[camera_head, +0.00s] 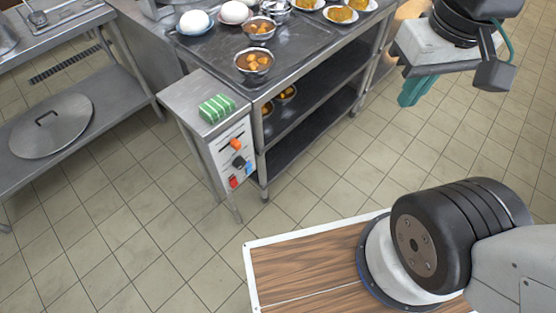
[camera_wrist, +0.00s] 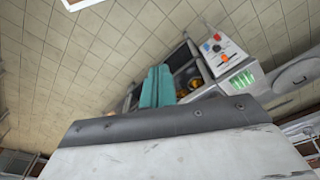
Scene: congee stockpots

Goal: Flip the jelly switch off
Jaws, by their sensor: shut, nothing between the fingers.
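A white control panel (camera_head: 233,153) is on the front of a small steel stand (camera_head: 180,98). It carries an orange knob (camera_head: 235,143), a black knob (camera_head: 238,161), a red switch (camera_head: 233,181) and a blue switch (camera_head: 249,169). Any labels are too small to read, so I cannot tell which one is the jelly switch. The panel also shows in the wrist view (camera_wrist: 228,66), upside down. My gripper (camera_head: 411,95) is shut and empty, in the air well to the right of the panel. Its teal fingers (camera_wrist: 157,88) point toward the counter area in the wrist view.
A green striped block (camera_head: 217,108) lies on the stand. The dark counter (camera_head: 300,45) beside it holds metal bowls of food (camera_head: 254,63), with shelves below. A steel shelf with a round lid (camera_head: 50,126) is at left. Tiled floor (camera_head: 180,240) in front of the panel is clear.

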